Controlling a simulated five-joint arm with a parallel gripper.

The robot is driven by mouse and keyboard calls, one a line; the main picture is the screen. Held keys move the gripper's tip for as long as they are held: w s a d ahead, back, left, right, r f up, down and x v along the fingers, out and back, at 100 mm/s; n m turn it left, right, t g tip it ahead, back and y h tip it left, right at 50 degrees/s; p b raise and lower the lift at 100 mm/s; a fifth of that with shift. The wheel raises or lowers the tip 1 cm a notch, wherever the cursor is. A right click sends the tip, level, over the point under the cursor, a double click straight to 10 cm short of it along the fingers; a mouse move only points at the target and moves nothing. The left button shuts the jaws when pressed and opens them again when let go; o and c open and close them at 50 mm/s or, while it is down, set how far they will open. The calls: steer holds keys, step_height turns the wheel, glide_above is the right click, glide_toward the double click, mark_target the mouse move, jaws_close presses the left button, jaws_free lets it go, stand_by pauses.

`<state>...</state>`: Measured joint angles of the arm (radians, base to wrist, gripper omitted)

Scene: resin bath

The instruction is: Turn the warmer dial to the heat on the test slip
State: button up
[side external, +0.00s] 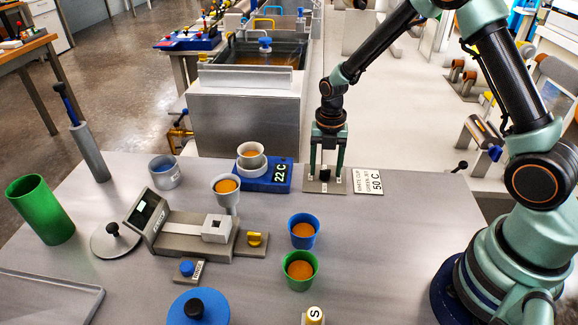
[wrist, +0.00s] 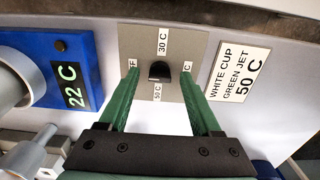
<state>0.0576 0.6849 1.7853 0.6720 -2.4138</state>
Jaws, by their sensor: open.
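The dial is a small black knob (wrist: 158,73) on a grey plate (wrist: 190,42), also in the side view (side external: 325,174). Its plate has a 30 C label at the top and a 50 C label at the bottom of the wrist view; my fingers partly cover the side labels. I cannot tell which label the knob points to. The test slip (wrist: 238,75) beside it reads WHITE CUP, GREEN JET, 50 C. The blue warmer (side external: 264,184) shows 22 C. My gripper (side external: 326,177) is open, pointing down, one finger on each side of the knob, apparently not gripping it.
A white cup (side external: 251,151) of amber liquid stands on the warmer. A grey device with a screen (side external: 150,212) is at left. Bare table lies in front of the slip.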

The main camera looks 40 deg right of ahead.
steer(key=shift+c, duration=0.3)
jaws_close()
